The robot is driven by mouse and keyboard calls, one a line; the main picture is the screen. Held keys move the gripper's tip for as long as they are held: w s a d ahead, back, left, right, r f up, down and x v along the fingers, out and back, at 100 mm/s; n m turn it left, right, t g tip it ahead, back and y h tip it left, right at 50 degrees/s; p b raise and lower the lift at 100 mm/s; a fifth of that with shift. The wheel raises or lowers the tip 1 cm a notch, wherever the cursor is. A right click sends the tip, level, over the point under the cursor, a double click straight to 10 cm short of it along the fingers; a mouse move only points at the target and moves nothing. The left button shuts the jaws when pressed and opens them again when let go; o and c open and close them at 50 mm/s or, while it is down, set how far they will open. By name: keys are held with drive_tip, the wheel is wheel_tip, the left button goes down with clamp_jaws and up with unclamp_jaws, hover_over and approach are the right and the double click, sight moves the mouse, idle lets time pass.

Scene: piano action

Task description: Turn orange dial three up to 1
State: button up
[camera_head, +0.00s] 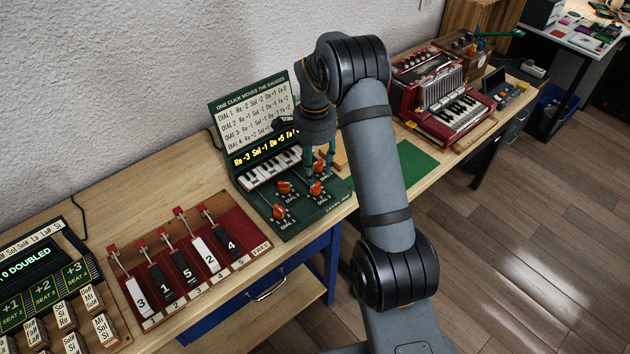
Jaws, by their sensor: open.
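The dark green panel (338,190) stands on the bench with a raised lid, a lit yellow text display (262,149) and a small keyboard (268,168). Orange dials sit on its lower face: one at upper left (284,187), one at lower left (279,211), one at lower right (316,188) and one at upper right (318,167). Their small labels and pointer settings are too small to read surely. My gripper (319,170) is open and points down over the upper right dial, which shows between its fingers. I cannot tell whether they touch it.
A red board with numbered levers (190,262) stands left of the panel, and a box with seat tiles (50,290) farther left. A red accordion-like instrument (440,95) lies to the right past a green mat (415,160). The panel's raised lid (222,112) stands behind my gripper.

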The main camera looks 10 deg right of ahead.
sight(315, 185)
wheel_tip(315, 185, down, 6)
drive_tip(key=shift+r+p, duration=0.1)
drive_tip(key=shift+p, duration=0.4)
drive_tip(key=shift+c, duration=1.4)
drive_tip(key=c, duration=0.7)
clamp_jaws()
drive_tip(key=shift+n+b, duration=0.3)
drive_tip(key=n+b, duration=0.2)
drive_tip(key=n, duration=0.1)
drive_tip(key=shift+n, duration=0.3)
drive_tip(key=shift+n+b, duration=0.55)
drive_tip(key=shift+n, duration=1.75)
